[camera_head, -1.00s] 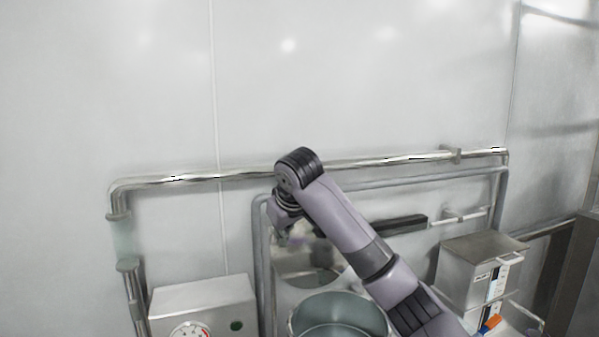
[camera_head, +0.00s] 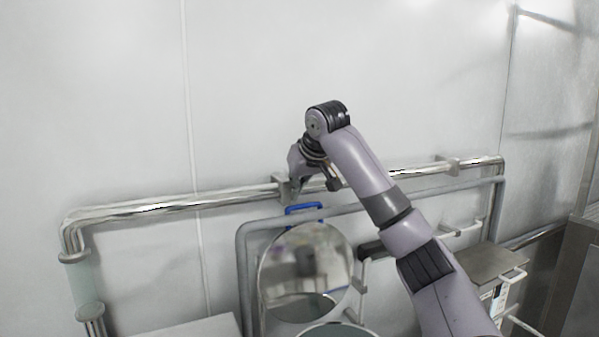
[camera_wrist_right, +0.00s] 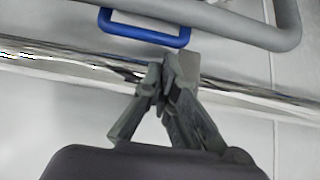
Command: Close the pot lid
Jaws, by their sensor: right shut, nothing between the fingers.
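The pot lid (camera_head: 306,272) is a round, shiny disc standing open and nearly upright behind the pot (camera_head: 336,330), whose rim shows at the bottom edge of the head view. A blue handle (camera_head: 303,208) is at the lid's top edge; it also shows in the right wrist view (camera_wrist_right: 145,34). My right gripper (camera_head: 296,188) is above the handle, in front of the wall pipe. In the right wrist view my right gripper (camera_wrist_right: 166,86) is shut and empty, with its fingertips apart from the handle. My left gripper is out of view.
A shiny horizontal pipe (camera_head: 150,209) runs along the white wall close to my right gripper. A thinner grey pipe (camera_head: 400,187) frames the lid. A metal box (camera_head: 478,264) stands at the right. The wall above is clear.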

